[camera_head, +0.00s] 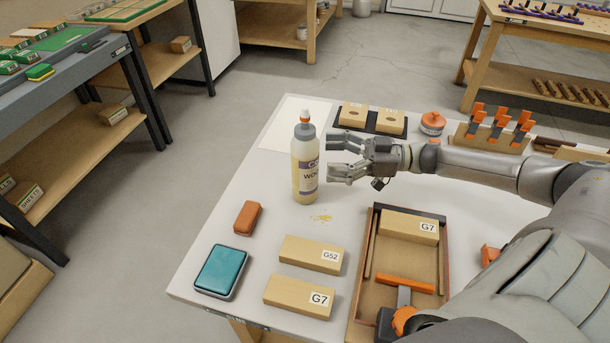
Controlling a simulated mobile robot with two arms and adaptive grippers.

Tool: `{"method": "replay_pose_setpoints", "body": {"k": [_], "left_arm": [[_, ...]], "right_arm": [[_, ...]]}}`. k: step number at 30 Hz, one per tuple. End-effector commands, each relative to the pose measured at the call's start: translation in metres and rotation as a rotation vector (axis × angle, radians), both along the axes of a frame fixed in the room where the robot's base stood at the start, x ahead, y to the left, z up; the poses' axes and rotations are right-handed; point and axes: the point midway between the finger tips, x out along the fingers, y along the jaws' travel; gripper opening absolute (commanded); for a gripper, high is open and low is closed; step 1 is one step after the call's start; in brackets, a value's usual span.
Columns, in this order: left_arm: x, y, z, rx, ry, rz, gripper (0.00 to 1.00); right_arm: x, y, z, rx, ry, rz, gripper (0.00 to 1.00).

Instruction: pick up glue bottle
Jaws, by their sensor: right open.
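The glue bottle (305,167) stands upright on the white bench top, left of centre. It has a yellowish body, a grey shoulder, an orange and white cap, and a label with partly readable text. My right gripper (333,157) reaches in from the right at about the bottle's mid height. Its fingers are open and point left at the bottle, with the tips close to its right side. I cannot tell whether they touch it. My left gripper does not show.
Wooden blocks (311,254), a teal tin (221,270) and an orange block (248,217) lie in front of the bottle. A wooden tray (443,270) is at front right. Behind stand a black tray of blocks (371,125) and orange clamps (499,122).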

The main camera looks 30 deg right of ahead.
Motion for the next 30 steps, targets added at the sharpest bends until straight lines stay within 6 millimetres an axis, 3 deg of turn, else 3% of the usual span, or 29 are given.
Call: {"method": "replay_pose_setpoints", "body": {"k": [15, 24, 30], "left_arm": [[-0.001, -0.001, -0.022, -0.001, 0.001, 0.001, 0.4], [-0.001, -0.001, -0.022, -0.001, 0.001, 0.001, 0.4], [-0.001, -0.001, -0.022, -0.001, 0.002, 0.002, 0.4]], "right_arm": [[0.032, 0.05, -0.001, 0.0, -0.003, 0.002, 0.81], [0.036, 0.055, -0.001, -0.002, 0.001, 0.0, 0.81], [0.036, 0.055, -0.001, -0.001, 0.001, 0.0, 0.58]]}}
